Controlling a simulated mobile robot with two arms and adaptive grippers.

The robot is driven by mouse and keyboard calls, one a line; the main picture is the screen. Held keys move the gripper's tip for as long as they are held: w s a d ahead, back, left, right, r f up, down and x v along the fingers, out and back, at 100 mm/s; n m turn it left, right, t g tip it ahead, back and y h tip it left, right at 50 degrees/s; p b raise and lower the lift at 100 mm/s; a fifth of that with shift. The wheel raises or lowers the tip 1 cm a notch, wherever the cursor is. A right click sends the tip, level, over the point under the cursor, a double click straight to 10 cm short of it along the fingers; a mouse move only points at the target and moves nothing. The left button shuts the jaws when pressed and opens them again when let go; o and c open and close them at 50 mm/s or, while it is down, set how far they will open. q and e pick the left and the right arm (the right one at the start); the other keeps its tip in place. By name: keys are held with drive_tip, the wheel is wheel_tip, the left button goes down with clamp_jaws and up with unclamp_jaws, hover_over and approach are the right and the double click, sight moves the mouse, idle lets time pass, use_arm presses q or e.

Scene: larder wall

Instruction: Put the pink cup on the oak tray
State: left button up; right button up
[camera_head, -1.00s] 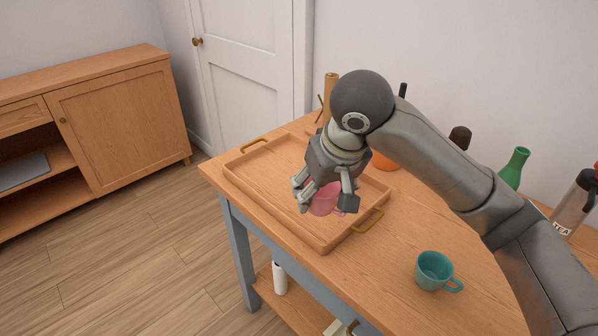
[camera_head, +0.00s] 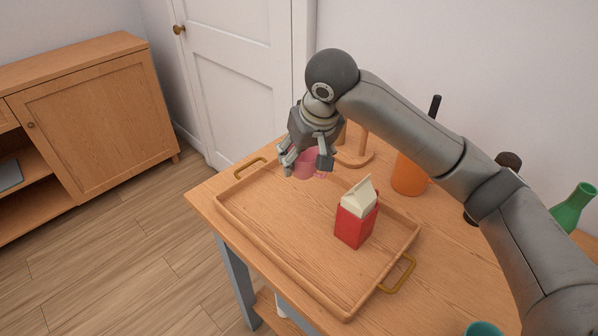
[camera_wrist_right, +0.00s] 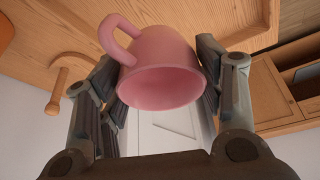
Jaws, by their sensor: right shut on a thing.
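The pink cup (camera_head: 307,163) is held in my right gripper (camera_head: 305,165), over the far end of the oak tray (camera_head: 270,235). The right wrist view shows the pink cup (camera_wrist_right: 162,68) between the two fingers of the right gripper (camera_wrist_right: 160,85), with its handle toward the upper left and its mouth facing the camera. The fingers hide part of the cup in the head view. I cannot tell whether the cup's base touches the tray. My left gripper is not in view.
A red and white carton (camera_head: 356,215) stands on the tray's right part. Behind the tray are a wooden stand (camera_head: 355,158) and an orange container (camera_head: 408,175). A green bottle (camera_head: 573,207) and a teal cup (camera_head: 483,329) are at the right. The tray's left and front are clear.

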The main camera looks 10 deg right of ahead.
drive_tip(key=w+f, duration=0.6)
drive_tip(key=w, duration=0.1)
drive_tip(key=shift+w+d+f+p, duration=0.1)
drive_tip(key=shift+p, duration=0.3)
drive_tip(key=shift+w+f, duration=0.2)
drive_tip(key=shift+f, duration=0.05)
drive_tip(key=shift+w+f, duration=0.2)
drive_tip(key=shift+f, duration=0.1)
wheel_tip(320, 180, down, 2)
drive_tip(key=shift+f+p, duration=0.1)
drive_tip(key=shift+p, duration=0.3)
drive_tip(key=shift+f, duration=0.45)
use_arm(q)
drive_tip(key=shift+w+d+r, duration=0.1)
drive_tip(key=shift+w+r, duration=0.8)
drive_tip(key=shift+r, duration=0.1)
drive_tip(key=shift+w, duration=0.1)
